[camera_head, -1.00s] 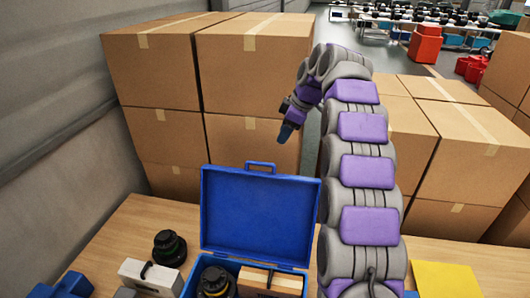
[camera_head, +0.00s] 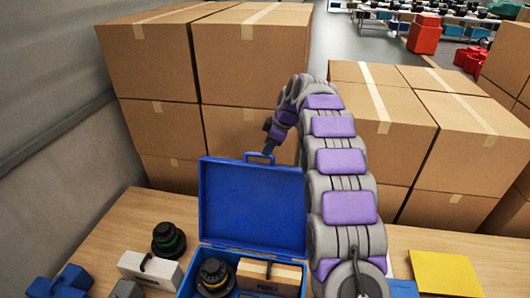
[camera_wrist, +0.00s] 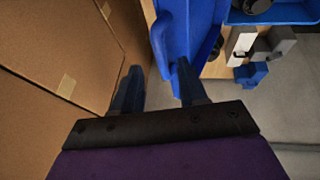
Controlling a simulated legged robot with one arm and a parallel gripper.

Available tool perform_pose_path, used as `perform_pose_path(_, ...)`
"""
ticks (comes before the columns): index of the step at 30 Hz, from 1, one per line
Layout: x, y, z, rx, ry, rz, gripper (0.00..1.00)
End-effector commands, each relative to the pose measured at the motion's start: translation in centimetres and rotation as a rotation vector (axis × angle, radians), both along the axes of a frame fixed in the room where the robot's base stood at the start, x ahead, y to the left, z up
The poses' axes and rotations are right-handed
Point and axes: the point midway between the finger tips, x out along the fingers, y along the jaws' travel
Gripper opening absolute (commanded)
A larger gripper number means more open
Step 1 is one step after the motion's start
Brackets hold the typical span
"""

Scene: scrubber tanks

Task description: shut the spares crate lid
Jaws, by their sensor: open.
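The blue spares crate (camera_head: 238,254) stands on the wooden table with its lid (camera_head: 252,203) open and upright, a handle (camera_head: 259,157) on the lid's top edge. My gripper (camera_head: 269,151) is at the lid's top edge, by the handle. In the wrist view my gripper (camera_wrist: 157,85) is open, with the blue lid (camera_wrist: 190,30) by its right finger. Whether the finger touches the lid I cannot tell.
Stacked cardboard boxes (camera_head: 250,60) stand close behind the table, with more boxes (camera_head: 440,130) at right.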

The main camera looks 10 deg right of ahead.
Motion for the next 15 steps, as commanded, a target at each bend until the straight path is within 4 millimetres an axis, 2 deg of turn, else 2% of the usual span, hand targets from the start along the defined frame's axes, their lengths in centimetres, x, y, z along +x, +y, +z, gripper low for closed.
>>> perform_pose_path(1, 0.2, 0.2, -1.0, 0.0, 0.003, 0.0, 0.42)
perform_pose_path(6, 0.8, 0.8, -3.0, 0.001, 0.005, 0.0, 0.42)
perform_pose_path(15, 1.3, 1.2, -3.8, 0.0, 0.0, -0.001, 0.42)
